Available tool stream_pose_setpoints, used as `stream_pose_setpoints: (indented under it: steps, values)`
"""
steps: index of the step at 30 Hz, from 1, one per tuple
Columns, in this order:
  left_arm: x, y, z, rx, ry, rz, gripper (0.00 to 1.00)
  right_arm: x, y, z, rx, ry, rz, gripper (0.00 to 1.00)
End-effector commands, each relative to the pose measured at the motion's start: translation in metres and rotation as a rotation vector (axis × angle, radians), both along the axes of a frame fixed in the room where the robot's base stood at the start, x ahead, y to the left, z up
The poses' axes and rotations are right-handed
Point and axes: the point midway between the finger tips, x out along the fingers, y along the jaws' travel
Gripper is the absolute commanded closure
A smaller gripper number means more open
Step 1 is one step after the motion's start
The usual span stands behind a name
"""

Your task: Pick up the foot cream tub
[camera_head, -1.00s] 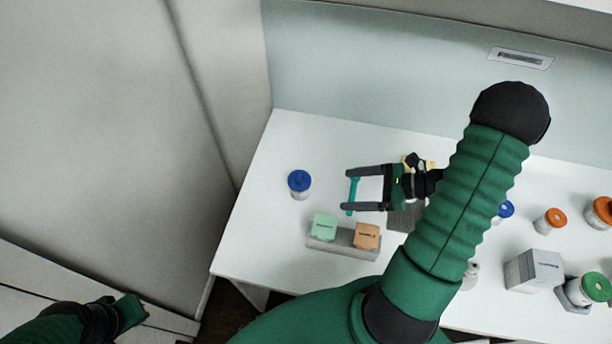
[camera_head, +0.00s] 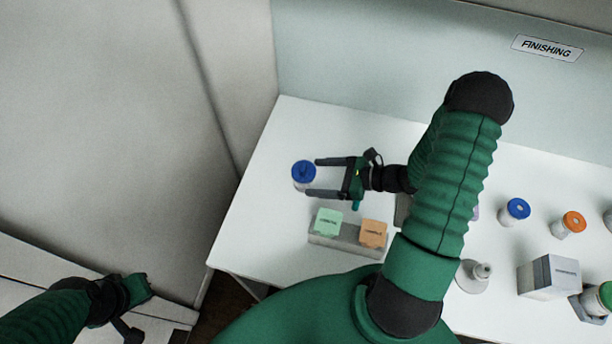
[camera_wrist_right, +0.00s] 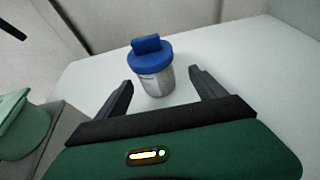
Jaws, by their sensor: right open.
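A small tub (camera_head: 302,172) with a blue lid and a grey-white body stands upright near the left end of the white table. No label on it is readable, so I cannot confirm that it is the foot cream. My right gripper (camera_head: 313,178) is open and level, its two fingers pointing left at this tub, with the tips close to its near side. In the right wrist view the tub (camera_wrist_right: 155,82) shows between and just beyond the open fingers, with nothing gripped. My left gripper (camera_head: 134,292) is low at the left, away from the table; its jaws are unclear.
Several other tubs, a white nozzled thing (camera_head: 474,275) and a grey box (camera_head: 549,277) are to the right. A wall closes the back.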

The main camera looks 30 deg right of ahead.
Motion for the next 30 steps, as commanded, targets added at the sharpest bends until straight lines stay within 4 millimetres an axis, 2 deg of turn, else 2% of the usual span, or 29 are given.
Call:
stream_pose_setpoints:
  steps: [7,15,17,30]
  values:
    - [0.000,0.000,0.009,0.000,0.000,0.000,1.00,0.027,0.024,-0.023,0.002,-0.001,0.004,0.20]
    - [0.000,0.000,0.009,0.000,0.000,0.001,1.00,0.032,0.026,-0.027,0.002,-0.002,0.001,0.20]
    - [0.000,0.000,0.009,0.000,0.000,0.001,1.00,0.032,0.026,-0.027,0.002,-0.002,0.001,0.27]
    - [0.000,0.000,0.009,0.000,0.000,0.000,1.00,0.032,0.027,-0.027,0.000,-0.001,0.001,0.84]
